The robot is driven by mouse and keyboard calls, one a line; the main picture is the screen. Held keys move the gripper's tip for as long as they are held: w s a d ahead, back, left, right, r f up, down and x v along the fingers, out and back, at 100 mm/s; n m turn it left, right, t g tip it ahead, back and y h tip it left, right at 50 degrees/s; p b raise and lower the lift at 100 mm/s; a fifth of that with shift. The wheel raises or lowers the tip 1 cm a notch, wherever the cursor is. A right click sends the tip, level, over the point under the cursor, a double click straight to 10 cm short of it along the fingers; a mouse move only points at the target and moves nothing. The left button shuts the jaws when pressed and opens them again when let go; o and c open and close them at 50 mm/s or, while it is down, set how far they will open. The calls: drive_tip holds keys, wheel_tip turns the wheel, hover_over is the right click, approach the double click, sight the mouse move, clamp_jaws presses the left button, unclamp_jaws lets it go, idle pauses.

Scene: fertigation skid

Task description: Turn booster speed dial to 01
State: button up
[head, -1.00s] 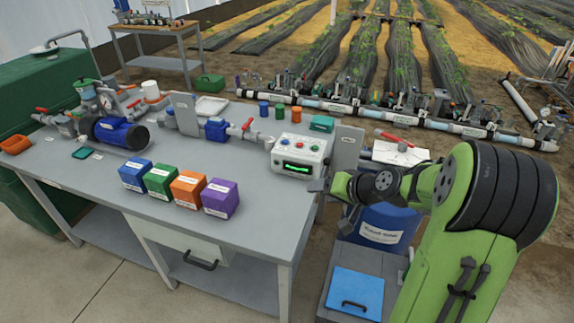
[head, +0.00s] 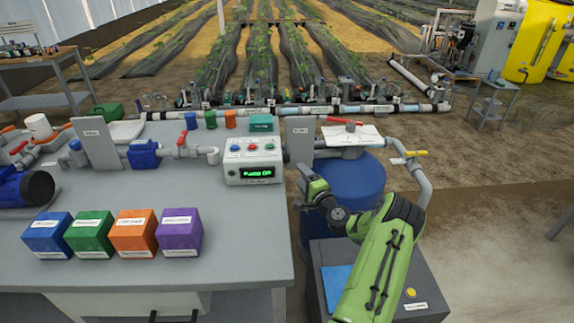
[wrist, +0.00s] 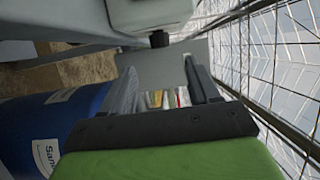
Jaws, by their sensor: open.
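The control box (head: 253,160) is pale, with blue, red and green round buttons on top and a lit display (head: 257,173) with green text, perhaps "Pump Off". It stands near the right end of the grey bench. In the wrist view part of a pale housing (wrist: 150,12) hangs at the top, with a small black knob (wrist: 159,39) below it. I cannot tell whether this is the booster speed dial, and no dial reading shows. My gripper (head: 302,172) is just right of the box, beside the bench edge. In the wrist view my gripper (wrist: 166,88) has spread fingers and holds nothing.
An upright grey plate (head: 299,140) stands right behind my gripper. A blue drum (head: 345,180) is below and behind my arm. Blue, green, orange and purple (head: 179,232) boxes line the bench front. A red-handled valve (head: 183,140) is left of the control box.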

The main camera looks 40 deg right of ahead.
sight(289, 161)
drive_tip(key=b+x, duration=0.1)
drive_tip(key=x, duration=0.8)
drive_tip(key=shift+w+f+b, duration=0.1)
drive_tip(key=shift+w+b, duration=0.05)
drive_tip(key=shift+b, duration=0.15)
drive_tip(key=shift+c, duration=0.2)
drive_tip(key=c, duration=1)
drive_tip(key=shift+f+b, duration=0.3)
drive_tip(key=shift+b, duration=0.7)
drive_tip(key=shift+f+n+t+b, duration=0.2)
drive_tip(key=shift+n+t+b, duration=0.2)
drive_tip(key=shift+t+b, duration=0.7)
drive_tip(key=shift+r+n, duration=0.2)
drive_tip(key=shift+n, duration=0.1)
drive_tip(key=o, duration=1)
